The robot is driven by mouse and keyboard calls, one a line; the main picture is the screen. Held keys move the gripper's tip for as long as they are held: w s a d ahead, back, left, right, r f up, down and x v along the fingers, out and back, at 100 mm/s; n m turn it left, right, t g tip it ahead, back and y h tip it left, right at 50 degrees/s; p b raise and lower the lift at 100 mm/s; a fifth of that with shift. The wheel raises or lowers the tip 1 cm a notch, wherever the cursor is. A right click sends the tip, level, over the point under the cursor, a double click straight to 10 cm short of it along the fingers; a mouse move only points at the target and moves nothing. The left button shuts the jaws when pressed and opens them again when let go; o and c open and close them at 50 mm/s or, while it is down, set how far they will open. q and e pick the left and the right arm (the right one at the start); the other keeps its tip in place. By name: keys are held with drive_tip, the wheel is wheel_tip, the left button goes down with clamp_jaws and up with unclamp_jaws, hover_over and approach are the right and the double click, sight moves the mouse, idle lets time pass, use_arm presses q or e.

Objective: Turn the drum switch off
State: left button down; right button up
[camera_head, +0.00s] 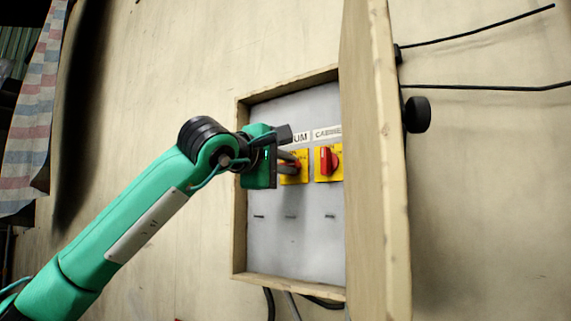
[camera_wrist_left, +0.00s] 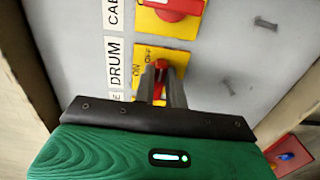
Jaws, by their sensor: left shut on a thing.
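The drum switch is a red knob on a yellow plate (camera_head: 293,178) inside an open wooden box. In the left wrist view its yellow plate (camera_wrist_left: 178,56) carries ON and OFF marks beside a DRUM label (camera_wrist_left: 114,62). My left gripper (camera_head: 297,162) reaches in from the left and is shut on the red knob (camera_wrist_left: 160,78). Its fingers hide part of the knob. The knob's exact angle is hard to tell. My right gripper is not in view.
A second red switch on yellow, the cabinet switch (camera_head: 329,162), sits just right of the drum switch. The wooden door (camera_head: 375,200) stands open on the right. Box walls (camera_head: 240,200) edge the grey panel (camera_head: 290,250); cables hang below.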

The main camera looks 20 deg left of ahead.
use_arm(q)
drive_tip(key=c, duration=1.4)
unclamp_jaws()
drive_tip(key=shift+c, duration=0.2)
drive_tip(key=shift+s, duration=0.1)
drive_tip(key=shift+s+a+f+b, duration=0.1)
drive_tip(key=shift+s+a+b, duration=0.05)
drive_tip(key=shift+s+b, duration=0.2)
drive_tip(key=b+v, duration=0.4)
drive_tip(key=v, duration=0.9)
